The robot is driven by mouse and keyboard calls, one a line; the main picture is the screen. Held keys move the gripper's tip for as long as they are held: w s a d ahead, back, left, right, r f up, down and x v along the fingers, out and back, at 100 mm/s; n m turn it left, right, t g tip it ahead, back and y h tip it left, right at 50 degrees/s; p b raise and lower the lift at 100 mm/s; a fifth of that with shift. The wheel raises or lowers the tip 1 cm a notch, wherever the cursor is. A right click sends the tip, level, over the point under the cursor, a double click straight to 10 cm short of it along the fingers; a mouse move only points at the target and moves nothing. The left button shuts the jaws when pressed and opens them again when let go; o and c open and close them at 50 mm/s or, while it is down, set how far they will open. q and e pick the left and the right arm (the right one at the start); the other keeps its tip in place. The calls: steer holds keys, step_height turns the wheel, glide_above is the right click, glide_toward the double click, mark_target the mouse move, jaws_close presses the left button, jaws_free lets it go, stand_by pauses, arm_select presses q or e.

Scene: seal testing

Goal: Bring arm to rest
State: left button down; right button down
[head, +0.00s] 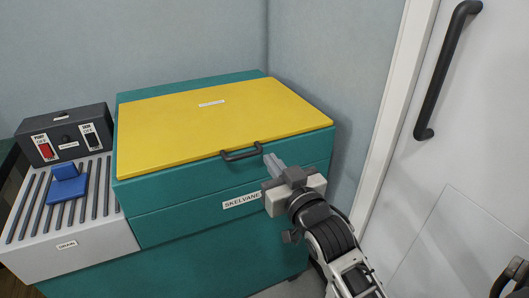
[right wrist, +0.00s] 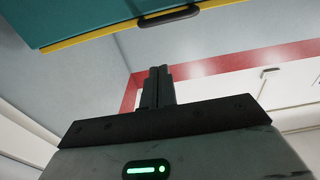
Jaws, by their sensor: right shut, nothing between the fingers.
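My right gripper (head: 271,163) is in front of the teal machine (head: 190,207), just right of the black handle (head: 241,153) on the front edge of its closed yellow lid (head: 220,115). Its fingers are together and empty. In the right wrist view the shut fingers (right wrist: 158,72) point up the picture, and the handle (right wrist: 169,16) shows beyond them, apart from them. My right arm comes in from the lower right.
Left of the machine is a grey slatted drain surface (head: 90,228) with a blue block-like piece (head: 67,184) on it. Behind stands a dark switch box (head: 65,134) with a red and a black switch. A white door with a black handle (head: 443,70) is at the right.

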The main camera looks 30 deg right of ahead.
steer(key=s+a+f+n+g+y, duration=0.1)
steer(key=s+a+f+g, duration=0.1)
steer(key=s+a+f, duration=0.2)
steer(key=s+a+f+n+g+y, duration=0.1)
steer(key=s+a+f+g+y, duration=0.1)
steer(key=s+f, duration=0.5)
steer(key=s+a+f+n+g+y, duration=0.1)
steer(key=s+a+f+g, duration=0.2)
steer(key=f, duration=0.7)
steer(key=s+a, duration=0.2)
steer(key=shift+s+a+f+g, duration=0.2)
steer(key=shift+a+f+g, duration=0.05)
steer(key=shift+a+g, duration=0.15)
